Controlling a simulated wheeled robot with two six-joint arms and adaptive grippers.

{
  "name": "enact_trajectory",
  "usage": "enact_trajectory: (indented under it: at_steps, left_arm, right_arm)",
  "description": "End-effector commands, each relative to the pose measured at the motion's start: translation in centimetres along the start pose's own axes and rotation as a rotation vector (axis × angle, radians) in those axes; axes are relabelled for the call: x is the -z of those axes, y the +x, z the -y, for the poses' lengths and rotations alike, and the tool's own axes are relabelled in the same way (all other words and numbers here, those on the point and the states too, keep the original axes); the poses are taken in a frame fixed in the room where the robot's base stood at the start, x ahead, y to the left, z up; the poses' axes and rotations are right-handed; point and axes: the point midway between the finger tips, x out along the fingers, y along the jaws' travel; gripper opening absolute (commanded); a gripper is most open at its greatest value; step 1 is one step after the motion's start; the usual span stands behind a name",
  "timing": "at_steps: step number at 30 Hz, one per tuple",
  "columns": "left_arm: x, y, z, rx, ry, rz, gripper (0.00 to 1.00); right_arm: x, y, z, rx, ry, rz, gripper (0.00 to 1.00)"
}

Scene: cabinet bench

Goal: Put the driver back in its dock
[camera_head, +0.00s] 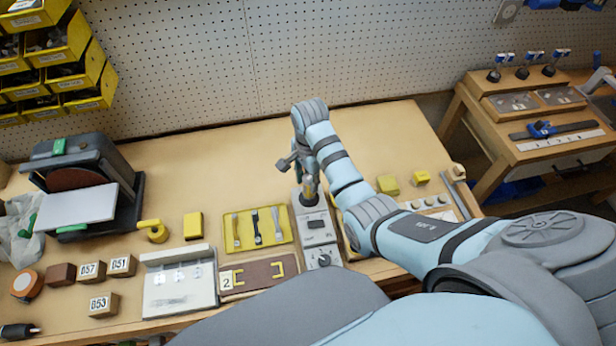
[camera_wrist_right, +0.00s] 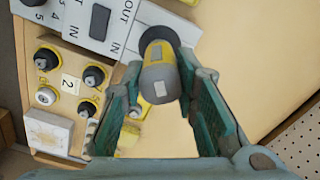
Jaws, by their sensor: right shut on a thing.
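The driver (camera_head: 310,189) is a short grey and yellow cylinder with a dark end. It stands roughly upright at the far end of the grey dock box (camera_head: 318,240) in the head view. My right gripper (camera_head: 304,168) is at the driver's upper part, shut on it. In the right wrist view the driver (camera_wrist_right: 160,75) lies between the two green fingers (camera_wrist_right: 163,92), its dark end by the corner of the grey panel (camera_wrist_right: 106,30) marked IN and OUT. I cannot tell whether the driver is seated or just above the dock. My left gripper is out of view.
A yellow tray of tools (camera_head: 285,243) and a brown board marked 2 (camera_head: 240,290) lie left of the dock. Yellow blocks (camera_head: 388,184) lie to its right, beyond my forearm. A sander (camera_head: 85,180) stands at far left. The back of the bench is clear.

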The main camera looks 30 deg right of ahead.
Motion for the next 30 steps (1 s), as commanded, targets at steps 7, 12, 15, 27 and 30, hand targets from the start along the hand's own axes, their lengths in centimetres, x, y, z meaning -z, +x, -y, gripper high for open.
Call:
enact_trajectory:
  at_steps: [7, 12, 15, 27, 30]
  left_arm:
    - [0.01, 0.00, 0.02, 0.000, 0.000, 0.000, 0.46]
    - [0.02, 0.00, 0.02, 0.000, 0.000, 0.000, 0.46]
    - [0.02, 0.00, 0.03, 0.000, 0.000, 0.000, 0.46]
    - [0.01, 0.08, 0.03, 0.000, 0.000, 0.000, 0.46]
    - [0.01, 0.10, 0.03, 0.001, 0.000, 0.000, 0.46]
  right_arm:
    - [-0.01, 0.23, 0.01, 0.001, 0.000, 0.000, 0.03]
    - [-0.01, 0.23, 0.02, 0.001, 0.000, 0.000, 0.03]
    - [-0.01, 0.22, 0.02, 0.001, 0.000, 0.000, 0.03]
    - [-0.01, 0.84, 0.02, 0.000, 0.000, 0.000, 0.03]
    - [-0.01, 1.03, 0.01, 0.000, 0.000, 0.000, 0.03]
